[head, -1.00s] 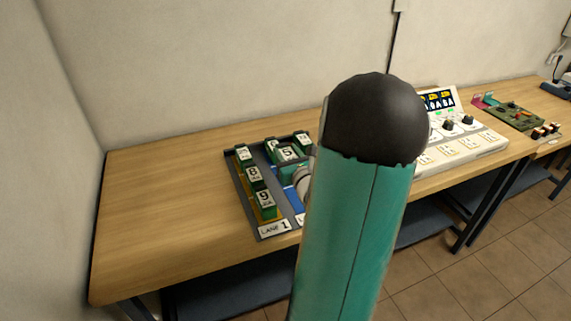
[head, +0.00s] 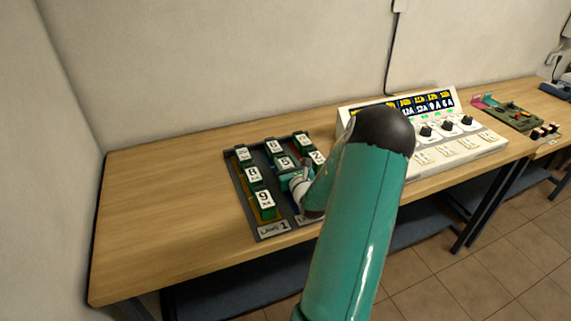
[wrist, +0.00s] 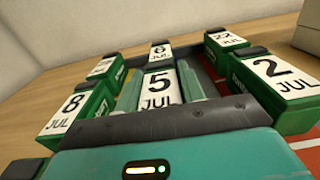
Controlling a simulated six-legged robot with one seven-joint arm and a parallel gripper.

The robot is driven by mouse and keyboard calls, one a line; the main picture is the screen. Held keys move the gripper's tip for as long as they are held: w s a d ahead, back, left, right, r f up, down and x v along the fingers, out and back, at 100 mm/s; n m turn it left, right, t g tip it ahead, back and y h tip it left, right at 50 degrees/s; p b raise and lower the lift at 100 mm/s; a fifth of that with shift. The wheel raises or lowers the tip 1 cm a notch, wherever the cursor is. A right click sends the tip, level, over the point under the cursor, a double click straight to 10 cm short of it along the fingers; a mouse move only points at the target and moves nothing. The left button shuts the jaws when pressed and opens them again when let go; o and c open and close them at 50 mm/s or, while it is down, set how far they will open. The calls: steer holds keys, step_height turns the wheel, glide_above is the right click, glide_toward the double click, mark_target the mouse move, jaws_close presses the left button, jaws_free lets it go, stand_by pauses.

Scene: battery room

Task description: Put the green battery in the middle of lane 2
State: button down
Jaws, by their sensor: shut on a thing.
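The green battery (head: 284,162), with a white label reading 5 JUL, is in the middle of lane 2 of the dark tray (head: 237,192). It stands in front of the battery marked 6 (head: 274,146) and between the batteries marked 8 (head: 254,176) and 2 (head: 316,157). My gripper (wrist: 160,88) is shut on this battery (wrist: 159,90), one finger at each side. I cannot tell whether its underside touches the lane floor. My arm hides the front right of the tray in the head view.
Lane 1 holds three batteries, including one marked 9 (head: 265,200) at its front. A battery marked 22 (wrist: 228,42) is at the back of the right lane. A white charger panel (head: 455,140) stands to the right. The table's left part is clear.

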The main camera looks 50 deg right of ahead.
steer(key=shift+f, duration=0.25)
steer(key=c, duration=0.9)
jaws_free()
steer(key=shift+o, duration=0.2)
steer(key=shift+r, duration=0.15)
steer(key=v, duration=1.2)
